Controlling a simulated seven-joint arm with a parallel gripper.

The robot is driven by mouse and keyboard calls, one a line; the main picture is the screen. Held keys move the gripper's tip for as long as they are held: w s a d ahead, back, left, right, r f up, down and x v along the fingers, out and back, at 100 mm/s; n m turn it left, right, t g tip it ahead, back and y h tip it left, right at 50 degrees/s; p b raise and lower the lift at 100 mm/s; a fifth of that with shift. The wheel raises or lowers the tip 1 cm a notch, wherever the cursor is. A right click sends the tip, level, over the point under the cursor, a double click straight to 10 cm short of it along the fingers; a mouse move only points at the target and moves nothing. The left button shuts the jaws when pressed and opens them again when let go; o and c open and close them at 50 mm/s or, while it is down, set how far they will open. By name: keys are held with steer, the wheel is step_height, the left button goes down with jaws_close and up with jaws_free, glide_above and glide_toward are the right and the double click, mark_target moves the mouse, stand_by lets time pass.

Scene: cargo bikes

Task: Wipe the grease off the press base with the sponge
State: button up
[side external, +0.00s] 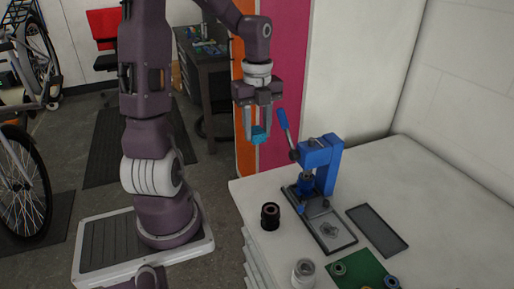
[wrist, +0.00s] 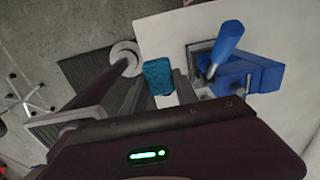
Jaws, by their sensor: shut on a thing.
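My gripper (side external: 259,128) is shut on a small blue-teal sponge (side external: 260,135). The sponge also shows between the fingers in the wrist view (wrist: 158,78). My gripper holds it in the air, to the left of the blue press (side external: 322,158) and above the level of the bench top. The press stands upright on its dark base plate (side external: 335,237), with its blue lever (side external: 283,120) raised toward the sponge. A greyish patch (side external: 329,229) shows on the front part of the base; I cannot tell for sure that it is grease. The sponge is apart from the press.
The white bench (side external: 403,158) also holds a dark cylinder (side external: 270,216), a light metal cylinder (side external: 303,273), a grey tray (side external: 377,230) and a green mat (side external: 362,271) with small round parts. The bench is clear at the back right. Bikes stand at far left.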

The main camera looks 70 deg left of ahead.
steer(key=w+d, duration=0.5)
steer(key=d, duration=0.5)
steer(key=w+d, duration=0.6)
steer(key=d, duration=0.4)
steer(key=shift+d+f, duration=0.15)
steer(key=shift+f, duration=4.55)
steer(key=shift+d+f, duration=0.1)
steer(key=shift+f, duration=4.55)
steer(key=shift+w+f, duration=0.1)
steer(key=shift+w, duration=0.1)
steer(key=shift+w+r, duration=0.45)
steer(key=shift+w, duration=1.2)
steer(key=shift+s, duration=1.95)
steer(key=shift+a, duration=0.4)
steer(key=shift+w+d, duration=0.1)
steer(key=shift+w, duration=1.9)
steer(key=shift+s, duration=1.85)
steer(key=shift+s+r, duration=0.15)
steer(key=shift+r, duration=0.05)
step_height(320, 180, up, 6)
